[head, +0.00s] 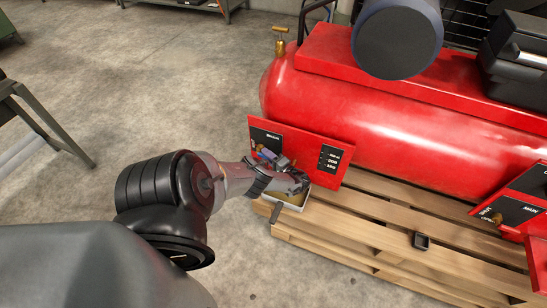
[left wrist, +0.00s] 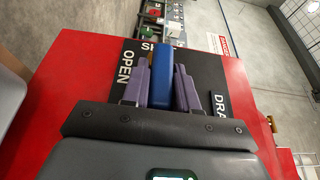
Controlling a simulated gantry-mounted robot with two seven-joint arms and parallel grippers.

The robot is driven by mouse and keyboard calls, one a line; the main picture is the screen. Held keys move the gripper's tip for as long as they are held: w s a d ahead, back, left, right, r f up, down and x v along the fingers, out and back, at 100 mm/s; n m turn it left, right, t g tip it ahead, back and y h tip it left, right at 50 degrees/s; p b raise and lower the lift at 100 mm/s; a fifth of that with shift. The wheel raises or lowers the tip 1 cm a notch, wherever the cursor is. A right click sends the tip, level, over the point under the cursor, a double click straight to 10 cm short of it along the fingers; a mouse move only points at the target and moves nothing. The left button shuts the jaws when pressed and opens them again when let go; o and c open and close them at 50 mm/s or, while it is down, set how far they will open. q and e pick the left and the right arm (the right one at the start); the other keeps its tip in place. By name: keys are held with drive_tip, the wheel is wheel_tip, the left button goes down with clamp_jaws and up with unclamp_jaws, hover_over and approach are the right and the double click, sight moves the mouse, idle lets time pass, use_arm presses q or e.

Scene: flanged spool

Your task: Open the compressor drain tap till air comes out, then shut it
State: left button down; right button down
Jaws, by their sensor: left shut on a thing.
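The drain tap is on a red panel with a black label plate at the left end of the red compressor tank (head: 400,105). Its blue lever (left wrist: 168,55) shows in the left wrist view and lies over the SHUT lettering, with OPEN to its left and DRAIN partly covered at right. My left gripper (left wrist: 161,82) has its purple-grey fingers on both sides of the lever and is shut on it. In the head view the left gripper (head: 271,158) is at this panel, partly hiding the tap. The tap's body is mostly hidden. No escaping air is visible. My right gripper is not in view.
A brass T-handled valve (head: 280,41) stands at the tank's left end. Another red panel marked MAIN (head: 515,212) is at right.

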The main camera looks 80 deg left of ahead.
use_arm(q)
drive_tip(key=c, duration=1)
unclamp_jaws()
drive_tip(key=shift+s, duration=0.1)
drive_tip(key=shift+o, duration=0.2)
drive_tip(key=v, duration=1.1)
drive_tip(key=shift+p, duration=0.4)
drive_tip(key=shift+s+a, duration=0.1)
drive_tip(key=shift+a, duration=0.05)
